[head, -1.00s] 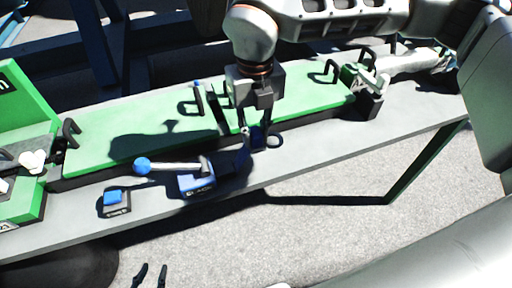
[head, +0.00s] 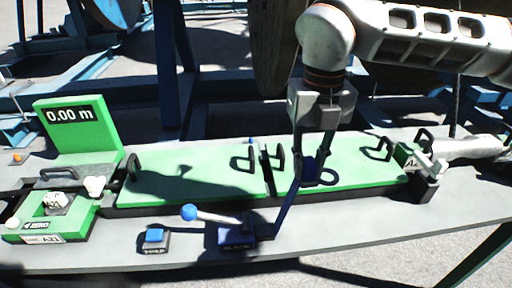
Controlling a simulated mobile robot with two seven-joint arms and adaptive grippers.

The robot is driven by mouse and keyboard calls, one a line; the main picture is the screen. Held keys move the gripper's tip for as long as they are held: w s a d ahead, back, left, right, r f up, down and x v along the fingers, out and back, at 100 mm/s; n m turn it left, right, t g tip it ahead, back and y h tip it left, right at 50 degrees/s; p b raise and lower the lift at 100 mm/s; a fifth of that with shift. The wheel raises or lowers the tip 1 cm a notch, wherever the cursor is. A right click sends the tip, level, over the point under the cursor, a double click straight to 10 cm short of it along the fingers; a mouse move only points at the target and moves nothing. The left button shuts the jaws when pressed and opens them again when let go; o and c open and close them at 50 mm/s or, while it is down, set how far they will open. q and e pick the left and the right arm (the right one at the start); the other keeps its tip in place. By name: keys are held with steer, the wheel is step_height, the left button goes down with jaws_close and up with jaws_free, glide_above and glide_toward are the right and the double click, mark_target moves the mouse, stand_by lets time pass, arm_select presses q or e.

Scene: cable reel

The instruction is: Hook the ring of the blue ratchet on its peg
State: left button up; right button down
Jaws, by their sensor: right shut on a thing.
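My right gripper (head: 314,152) points down over the right half of the green deck, shut on the dark blue end piece of the blue ratchet. Its dark ring (head: 327,178) sticks out to the right of the fingers. A dark blue strap (head: 287,208) slopes from this end down to the ratchet body (head: 238,236) on the bench's front strip. The ratchet's silver lever ends in a blue ball (head: 189,212). A small blue-tipped peg (head: 251,141) shows at the deck's back edge, left of the gripper; its lower part is hard to see. My left gripper is out of view.
The green deck (head: 190,172) carries upright black handles. A blue button box (head: 154,239) stands left of the ratchet. A green display (head: 77,125) reading 0.00 m stands at the left. A clamp (head: 427,170) holds the grey cable end at the right.

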steer(key=shift+f, duration=0.9)
steer(key=shift+r, duration=0.15)
